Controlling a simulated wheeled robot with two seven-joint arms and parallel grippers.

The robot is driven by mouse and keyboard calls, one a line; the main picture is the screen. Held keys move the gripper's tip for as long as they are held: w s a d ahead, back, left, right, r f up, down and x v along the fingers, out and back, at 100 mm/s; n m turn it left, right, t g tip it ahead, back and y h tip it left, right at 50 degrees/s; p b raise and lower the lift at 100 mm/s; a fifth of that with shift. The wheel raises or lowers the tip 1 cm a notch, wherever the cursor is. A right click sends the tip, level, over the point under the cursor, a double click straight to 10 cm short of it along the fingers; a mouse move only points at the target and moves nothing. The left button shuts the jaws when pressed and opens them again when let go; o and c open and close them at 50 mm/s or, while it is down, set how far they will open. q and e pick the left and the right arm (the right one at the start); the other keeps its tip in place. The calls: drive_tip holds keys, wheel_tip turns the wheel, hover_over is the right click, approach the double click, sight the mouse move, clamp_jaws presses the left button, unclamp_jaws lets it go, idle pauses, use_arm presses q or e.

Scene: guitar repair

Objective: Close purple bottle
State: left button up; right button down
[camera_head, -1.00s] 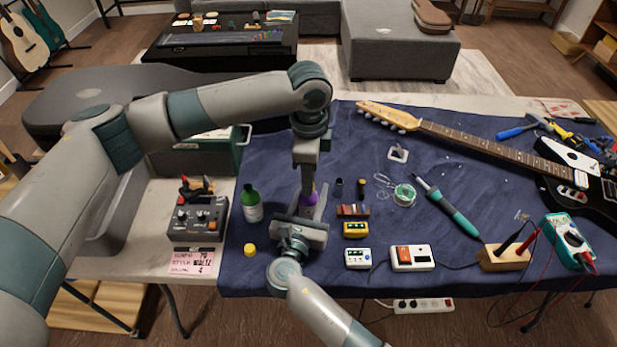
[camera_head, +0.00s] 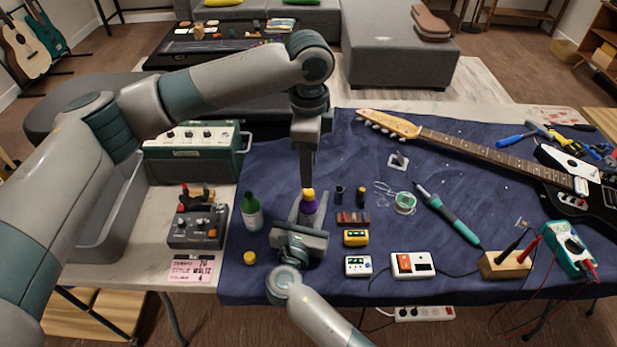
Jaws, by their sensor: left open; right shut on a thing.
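The purple bottle (camera_head: 309,207) stands upright on the blue cloth, with a yellow cap (camera_head: 308,193) on its top. I cannot tell how tightly the cap sits. My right gripper (camera_head: 308,212) comes in from the front and is shut on the purple bottle, with its fingers on both sides; the gripper's body hides the bottle's lower part. My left gripper (camera_head: 307,184) points straight down just above the yellow cap. It is open and holds nothing, though its fingers line up one behind the other in this view.
A green bottle (camera_head: 251,212) stands left of the purple bottle, with a loose yellow cap (camera_head: 250,258) in front of it. Small dark containers (camera_head: 339,194), a yellow box (camera_head: 355,238) and a solder spool (camera_head: 404,203) lie to the right. A guitar (camera_head: 480,145) lies behind.

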use_arm(q)
drive_tip(key=shift+r, duration=2.55)
use_arm(e)
drive_tip(key=c, duration=1.1)
unclamp_jaws()
use_arm(q)
wheel_tip(320, 180, down, 2)
drive_tip(key=shift+f+b, duration=0.25)
drive_tip(key=shift+b, duration=0.95)
use_arm(e)
drive_tip(key=v, duration=1.7)
drive_tip(key=shift+s+a, duration=0.1)
drive_tip(key=shift+s, duration=0.15)
